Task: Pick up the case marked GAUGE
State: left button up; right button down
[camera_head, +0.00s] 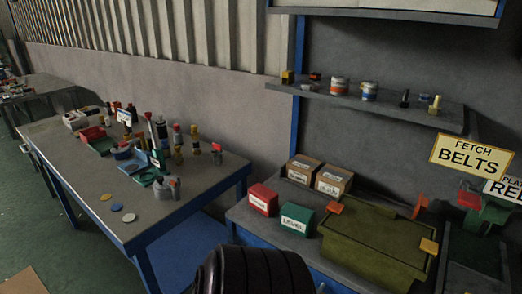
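A red case (263,199) stands on the bench at centre right, near its left end. It has a white label on its front; the print is small and I cannot read it surely. A green case (297,218) stands just right of it, with a label that seems to read LEVEL. Both sit upright and closed, with a small gap between them. Neither of my grippers is in view.
Two cardboard boxes (333,180) stand behind the cases. A large olive bin (375,243) with orange tabs is to their right. A shelf (390,101) with tins hangs above. The left table (165,200) holds bottles and trays. A dark ribbed shape blocks the bottom centre.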

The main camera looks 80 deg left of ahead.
aim_at(262, 198)
jog(key=u, duration=2.5)
